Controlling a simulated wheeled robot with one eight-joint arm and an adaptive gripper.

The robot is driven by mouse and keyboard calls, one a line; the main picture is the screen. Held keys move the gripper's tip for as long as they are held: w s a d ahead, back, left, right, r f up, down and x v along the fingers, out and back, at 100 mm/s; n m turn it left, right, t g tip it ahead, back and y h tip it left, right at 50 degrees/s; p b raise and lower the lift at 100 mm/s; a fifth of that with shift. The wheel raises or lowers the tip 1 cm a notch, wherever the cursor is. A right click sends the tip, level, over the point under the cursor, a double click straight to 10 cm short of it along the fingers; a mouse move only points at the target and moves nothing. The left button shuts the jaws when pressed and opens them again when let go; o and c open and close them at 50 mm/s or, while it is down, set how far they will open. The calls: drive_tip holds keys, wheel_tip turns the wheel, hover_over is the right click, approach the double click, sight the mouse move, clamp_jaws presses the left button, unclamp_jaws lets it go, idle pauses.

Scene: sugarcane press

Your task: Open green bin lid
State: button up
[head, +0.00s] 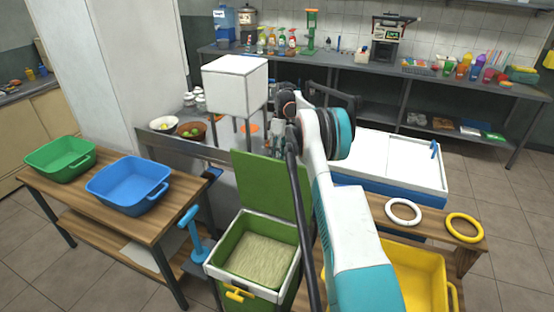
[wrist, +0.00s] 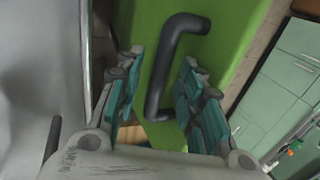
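The green bin (head: 236,239) stands at the front centre with pale fibrous material inside. Its green lid (head: 262,185) is raised and stands nearly upright at the back of the bin. The lid also shows in the wrist view (wrist: 225,40), with a dark bent bar handle (wrist: 163,75) on it. My gripper (wrist: 162,62) is open, with its teal-padded fingers on either side of the handle. Gaps show between the handle and both fingers. In the head view my arm hides part of the lid's right side, and the gripper is hard to make out.
A wooden table at left holds a green tub (head: 60,160) and a blue tub (head: 128,186). A yellow tub (head: 412,280), a white ring (head: 403,212) and a yellow ring (head: 464,227) are at right. A white box-shaped machine (head: 234,85) stands behind the lid.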

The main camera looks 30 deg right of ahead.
drive_tip(key=v, duration=0.6)
drive_tip(key=shift+d, duration=0.2)
drive_tip(key=shift+w+r, duration=0.1)
drive_tip(key=shift+r, duration=0.15)
